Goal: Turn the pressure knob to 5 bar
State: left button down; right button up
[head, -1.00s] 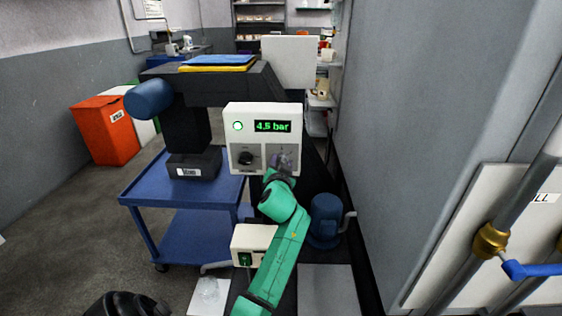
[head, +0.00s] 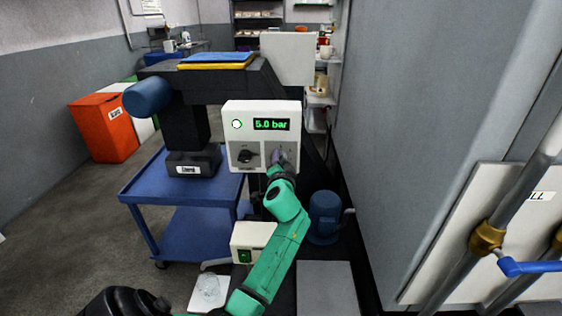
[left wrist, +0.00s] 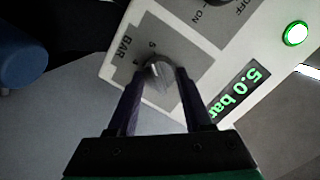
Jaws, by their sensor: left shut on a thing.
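The white control box (head: 262,110) stands straight ahead, and its green display (head: 271,125) reads 5.0 bar. A round green light (head: 236,124) glows at its left. The pressure knob (left wrist: 159,72) is a grey knob on a grey plate marked BAR in the left wrist view. My left gripper (left wrist: 157,80) has its two dark fingers on either side of the knob, shut on it. In the head view my left gripper (head: 281,160) covers most of the knob. My right gripper cannot be made out.
A dark ON/OFF switch (head: 245,156) sits left of the knob on the same box. A blue cart (head: 150,190) stands to the left. A blue motor-like unit (head: 324,215) and a grey cabinet wall (head: 430,110) are to the right.

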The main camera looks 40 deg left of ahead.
pick_arm(q)
jog(key=shift+r, duration=0.15)
jog(key=c, duration=0.5)
grip_release()
jog(key=shift+o, duration=0.9)
jog(key=shift+a, duration=0.1)
jog(key=b+v, duration=0.1)
jog(key=v, duration=1.3)
jog(key=shift+s, duration=0.25)
